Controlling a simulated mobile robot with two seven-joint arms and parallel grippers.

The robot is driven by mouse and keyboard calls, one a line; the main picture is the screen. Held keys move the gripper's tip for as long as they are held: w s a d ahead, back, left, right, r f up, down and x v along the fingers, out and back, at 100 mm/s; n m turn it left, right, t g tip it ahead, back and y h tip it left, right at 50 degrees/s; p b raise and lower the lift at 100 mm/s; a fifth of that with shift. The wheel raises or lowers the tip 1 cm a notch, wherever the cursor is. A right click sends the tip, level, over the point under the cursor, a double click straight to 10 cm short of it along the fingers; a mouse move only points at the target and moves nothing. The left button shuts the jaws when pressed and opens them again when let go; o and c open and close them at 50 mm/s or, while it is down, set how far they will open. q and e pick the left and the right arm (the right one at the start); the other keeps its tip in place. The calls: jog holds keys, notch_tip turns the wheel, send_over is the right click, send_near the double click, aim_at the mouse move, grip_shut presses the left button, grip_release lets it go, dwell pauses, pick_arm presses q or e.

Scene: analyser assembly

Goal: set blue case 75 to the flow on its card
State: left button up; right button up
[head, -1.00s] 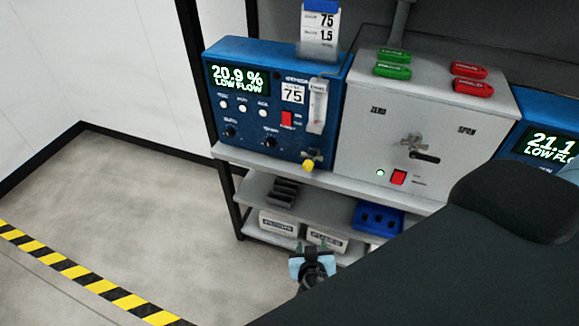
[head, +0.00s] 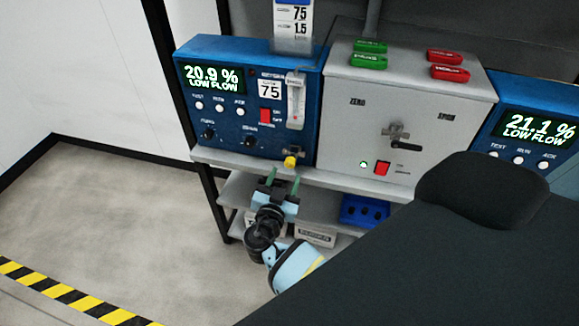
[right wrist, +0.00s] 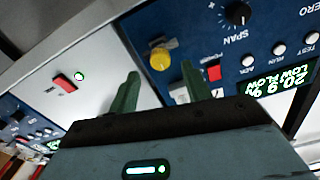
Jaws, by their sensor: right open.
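Blue case 75 (head: 225,133) stands on the upper shelf at the left in the head view. Its display (head: 212,79) reads 20.9 % LOW FLOW. The card (head: 293,20) above it shows 75 and 1.5. A clear flow tube (head: 296,101) is on its front, with a yellow knob (head: 290,161) low down at the right. My right gripper (head: 283,181) is open and empty, just below and in front of the knob. In the right wrist view the yellow knob (right wrist: 160,59) lies beyond the gap between the fingers (right wrist: 161,92), apart from them. My left gripper is not in view.
A grey box (head: 345,125) with a lever and a red switch stands right of the case, with green and red tags on top. Another blue case (head: 520,150) reads 21.1 %. A blue holed block (head: 364,211) sits on the lower shelf. The floor at left is clear.

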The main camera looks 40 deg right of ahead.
aim_at(289, 166)
jog(key=x, duration=0.3)
jog(key=shift+w+d+r, duration=0.1)
jog(key=shift+w+d, duration=0.15)
jog(key=shift+w, duration=0.05)
jog(key=shift+w+d+p, duration=0.3)
jog(key=shift+d, duration=0.1)
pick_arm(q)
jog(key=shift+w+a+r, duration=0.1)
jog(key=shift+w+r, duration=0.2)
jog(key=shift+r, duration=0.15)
